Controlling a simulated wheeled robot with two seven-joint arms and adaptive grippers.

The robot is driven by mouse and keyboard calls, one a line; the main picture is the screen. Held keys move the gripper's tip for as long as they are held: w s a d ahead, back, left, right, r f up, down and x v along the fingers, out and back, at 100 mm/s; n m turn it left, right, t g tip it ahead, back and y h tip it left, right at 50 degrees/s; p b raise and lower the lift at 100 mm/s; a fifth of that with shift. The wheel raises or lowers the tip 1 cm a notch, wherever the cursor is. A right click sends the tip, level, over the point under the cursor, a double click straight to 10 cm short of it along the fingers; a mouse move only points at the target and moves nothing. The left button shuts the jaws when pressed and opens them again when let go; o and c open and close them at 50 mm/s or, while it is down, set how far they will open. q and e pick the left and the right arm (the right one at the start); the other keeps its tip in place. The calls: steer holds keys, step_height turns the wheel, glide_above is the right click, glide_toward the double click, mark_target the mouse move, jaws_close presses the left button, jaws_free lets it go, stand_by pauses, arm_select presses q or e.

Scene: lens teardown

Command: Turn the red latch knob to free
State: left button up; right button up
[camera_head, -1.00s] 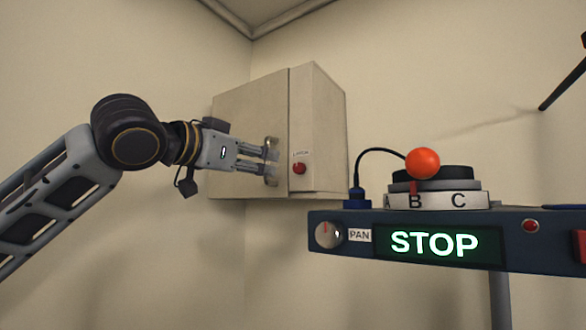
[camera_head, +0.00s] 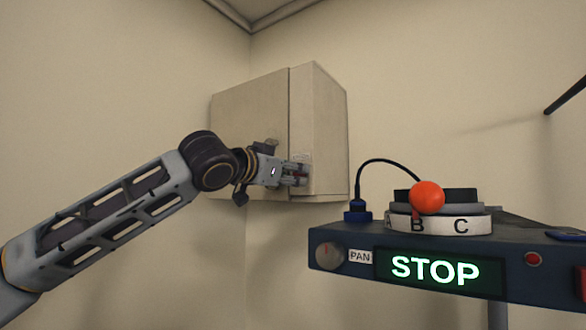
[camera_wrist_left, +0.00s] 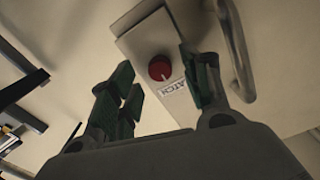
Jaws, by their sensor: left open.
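The red latch knob (camera_wrist_left: 160,68) shows in the left wrist view on a narrow panel of the cabinet, beside a label reading LATCH (camera_wrist_left: 172,86). It lies ahead of the gap between my left fingers (camera_wrist_left: 155,92), which are apart and empty. In the head view my left gripper (camera_head: 300,175) is at the cabinet (camera_head: 248,115), in front of the knob, and mostly hides it. Whether the fingers touch the knob I cannot tell. A metal handle (camera_wrist_left: 235,50) is on the cabinet door beside the knob panel. My right gripper is not identifiable in view.
A dark blue console (camera_head: 340,268) with a lit STOP display (camera_head: 435,270) stands at the right. On it are a red ball (camera_head: 427,197), a lettered dial ring (camera_head: 440,225) and a black cable (camera_head: 385,162). Open room lies between the console and the cabinet.

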arm_select(q)
steer(key=shift+x, duration=0.75)
steer(key=shift+c, duration=0.4)
steer(key=c, duration=1)
